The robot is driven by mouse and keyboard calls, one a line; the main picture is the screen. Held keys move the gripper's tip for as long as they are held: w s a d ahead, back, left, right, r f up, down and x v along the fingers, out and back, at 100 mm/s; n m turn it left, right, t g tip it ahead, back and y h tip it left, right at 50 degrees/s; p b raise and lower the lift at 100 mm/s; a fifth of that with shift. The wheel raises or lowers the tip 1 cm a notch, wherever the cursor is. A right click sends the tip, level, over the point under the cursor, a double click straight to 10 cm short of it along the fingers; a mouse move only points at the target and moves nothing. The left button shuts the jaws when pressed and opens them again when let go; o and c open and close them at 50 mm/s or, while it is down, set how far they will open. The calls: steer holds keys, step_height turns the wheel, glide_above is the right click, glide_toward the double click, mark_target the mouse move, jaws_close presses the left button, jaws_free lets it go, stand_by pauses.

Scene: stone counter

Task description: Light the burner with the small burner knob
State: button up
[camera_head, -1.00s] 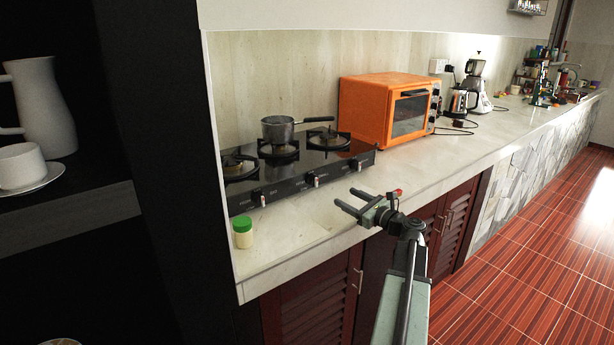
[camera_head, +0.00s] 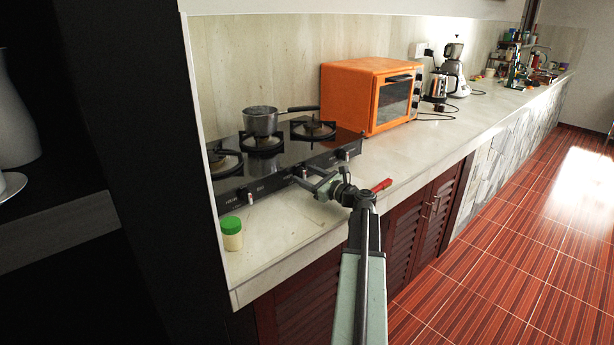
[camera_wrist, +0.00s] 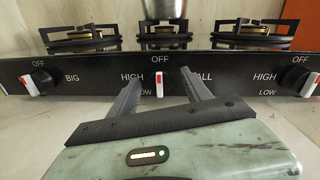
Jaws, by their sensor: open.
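The black stove (camera_head: 280,165) has a row of knobs along its front panel. In the wrist view the middle knob (camera_wrist: 160,84) has a white, red-marked pointer upright under "OFF". The lettering right of it ends in "ALL", its start hidden by a finger. My gripper (camera_wrist: 161,78) is open, its fingers appearing on either side of this knob; I cannot tell whether they touch it. In the head view my gripper (camera_head: 308,177) is at the front panel near that knob. The middle burner (camera_wrist: 163,40) shows no flame.
A left knob (camera_wrist: 36,83) marked "BIG" and a right knob (camera_wrist: 307,84) flank the middle one. A metal pot (camera_head: 260,121) stands on the middle burner. A green-lidded jar (camera_head: 232,233) and orange oven (camera_head: 368,95) stand beside the stove.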

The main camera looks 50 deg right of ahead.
steer(key=shift+w, duration=0.3)
steer(key=c, duration=1.2)
steer(key=shift+s+d, duration=0.1)
jaws_close()
